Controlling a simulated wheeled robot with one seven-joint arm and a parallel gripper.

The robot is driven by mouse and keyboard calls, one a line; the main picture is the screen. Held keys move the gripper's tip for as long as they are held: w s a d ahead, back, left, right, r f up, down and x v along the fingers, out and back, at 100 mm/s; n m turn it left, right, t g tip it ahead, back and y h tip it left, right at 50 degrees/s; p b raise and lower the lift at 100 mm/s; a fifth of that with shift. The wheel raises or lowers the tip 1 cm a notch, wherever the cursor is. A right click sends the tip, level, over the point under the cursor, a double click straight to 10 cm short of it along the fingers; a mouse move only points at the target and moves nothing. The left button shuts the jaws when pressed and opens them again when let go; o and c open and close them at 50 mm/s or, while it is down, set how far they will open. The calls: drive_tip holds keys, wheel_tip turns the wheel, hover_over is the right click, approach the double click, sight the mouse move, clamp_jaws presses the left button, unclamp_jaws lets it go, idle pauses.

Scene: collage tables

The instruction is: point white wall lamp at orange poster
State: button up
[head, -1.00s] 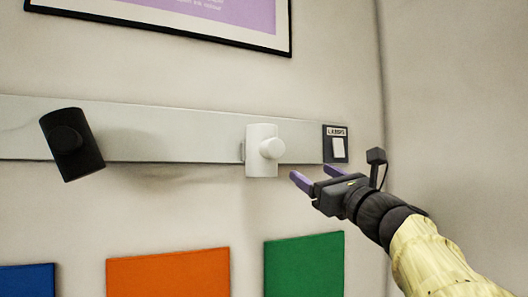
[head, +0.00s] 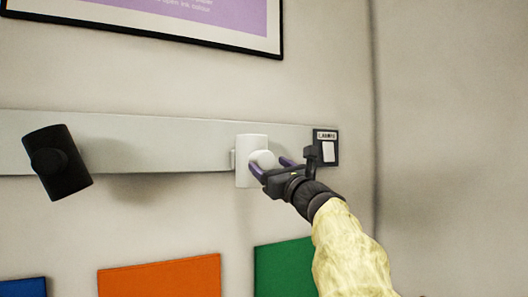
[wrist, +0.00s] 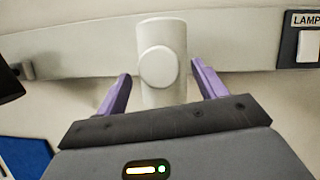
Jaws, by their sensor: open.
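The white wall lamp (head: 247,148) is a white cylinder with a round knob, mounted on a pale rail on the wall. It also shows upright between my fingers in the wrist view (wrist: 161,50). My gripper (head: 272,166) is open, with its purple fingers at either side of the lamp's knob. In the wrist view my gripper (wrist: 160,88) shows gaps between both fingers and the lamp. The orange poster (head: 160,276) is on the wall below and left of the lamp, its lower part cut off by the frame.
A tilted black lamp (head: 57,162) is on the rail (head: 160,140) to the left. A labelled switch (head: 327,148) is right of the white lamp. A green poster (head: 283,268) and a blue poster (head: 22,290) flank the orange one. A framed picture (head: 220,38) hangs above.

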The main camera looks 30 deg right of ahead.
sight(266, 163)
drive_tip(key=p+x, duration=0.1)
drive_tip(key=x, duration=0.2)
drive_tip(key=shift+w+r, duration=0.1)
drive_tip(key=shift+w, duration=0.05)
drive_tip(key=shift+c, duration=0.2)
drive_tip(key=c, duration=1.3)
drive_tip(key=shift+a+m+h+b, duration=0.1)
drive_tip(key=shift+m+h+b, duration=0.65)
drive_tip(key=shift+m, duration=0.85)
drive_tip(key=shift+c, duration=0.2)
drive_tip(key=shift+m+h+b, duration=0.3)
drive_tip(key=shift+m+h, duration=0.95)
drive_tip(key=shift+m, duration=0.75)
drive_tip(key=o, duration=1.4)
